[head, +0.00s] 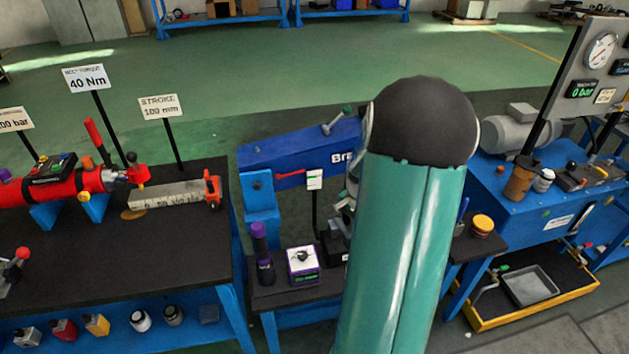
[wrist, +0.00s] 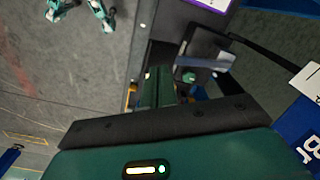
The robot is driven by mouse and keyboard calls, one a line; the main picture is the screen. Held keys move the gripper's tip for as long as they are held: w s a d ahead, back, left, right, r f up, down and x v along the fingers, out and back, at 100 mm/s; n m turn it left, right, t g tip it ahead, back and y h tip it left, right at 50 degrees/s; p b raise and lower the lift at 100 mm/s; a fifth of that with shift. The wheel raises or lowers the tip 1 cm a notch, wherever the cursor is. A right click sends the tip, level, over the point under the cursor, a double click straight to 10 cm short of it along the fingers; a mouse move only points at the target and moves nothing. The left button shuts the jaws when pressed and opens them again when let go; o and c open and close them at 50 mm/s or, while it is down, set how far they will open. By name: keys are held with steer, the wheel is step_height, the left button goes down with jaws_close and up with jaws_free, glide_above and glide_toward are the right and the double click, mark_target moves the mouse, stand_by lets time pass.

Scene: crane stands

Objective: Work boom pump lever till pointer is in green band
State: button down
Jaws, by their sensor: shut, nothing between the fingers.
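A blue boom (head: 295,150), its lettering cut off by my arm, stands in the middle of the head view. In the wrist view my gripper (wrist: 157,88) is shut and empty. Close to its tips are a green knob (wrist: 188,77) and a pale-ended part (wrist: 208,62); contact cannot be told. No pointer or green band can be read.
A purple-edged box (head: 303,265) and purple-capped bottle (head: 263,255) stand on the small middle bench. A round gauge (head: 601,50) and a "0 bar" display (head: 581,89) are on the right panel. The left bench (head: 110,255) holds a red cylinder (head: 65,185).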

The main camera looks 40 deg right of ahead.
stand_by(0.5)
steer(key=shift+f, duration=4.7)
steer(key=shift+r, duration=4.8)
steer(key=shift+f, duration=0.1)
